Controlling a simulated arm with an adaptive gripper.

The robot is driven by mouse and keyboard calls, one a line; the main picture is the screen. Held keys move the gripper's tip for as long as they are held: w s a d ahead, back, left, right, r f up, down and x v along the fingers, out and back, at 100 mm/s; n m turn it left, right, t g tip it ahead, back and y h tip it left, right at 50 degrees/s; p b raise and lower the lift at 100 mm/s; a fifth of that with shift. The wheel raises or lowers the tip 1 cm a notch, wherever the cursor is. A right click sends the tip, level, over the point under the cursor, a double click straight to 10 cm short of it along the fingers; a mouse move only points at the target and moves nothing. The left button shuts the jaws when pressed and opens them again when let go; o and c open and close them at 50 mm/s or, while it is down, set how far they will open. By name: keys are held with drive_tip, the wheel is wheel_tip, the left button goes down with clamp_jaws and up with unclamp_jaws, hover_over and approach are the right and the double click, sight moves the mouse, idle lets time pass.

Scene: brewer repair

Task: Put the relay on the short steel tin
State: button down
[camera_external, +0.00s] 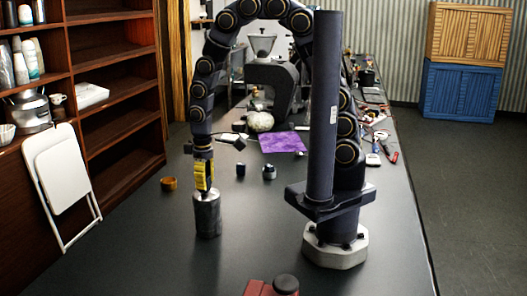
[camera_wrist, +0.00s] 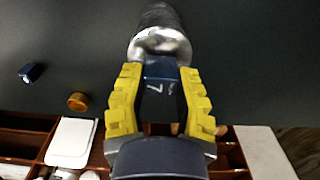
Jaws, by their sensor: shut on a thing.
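My gripper (camera_external: 204,180) has yellow fingers and points down. In the wrist view, the fingers (camera_wrist: 160,97) are shut on a dark blue block with white marks, which I take to be the relay (camera_wrist: 160,76). Directly below stands a grey cylindrical tin with a shiny metal top (camera_external: 208,215), upright on the black table. Its bright top also shows in the wrist view (camera_wrist: 160,42), just past the relay's end. I cannot tell whether the relay touches it. In the external view, the fingers hide most of the relay.
An amber ring-like piece (camera_external: 169,184) lies left of the tin. A small dark blue piece (camera_external: 241,170) and a small dark piece with a pale top (camera_external: 269,172) stand behind it to the right. A purple cloth (camera_external: 283,142) lies farther back. The table front-left is clear.

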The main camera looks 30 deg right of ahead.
drive_tip(key=shift+f, duration=0.1)
drive_tip(key=c, duration=0.9)
unclamp_jaws()
drive_tip(key=shift+o, duration=0.2)
wheel_tip(320, 180, up, 12)
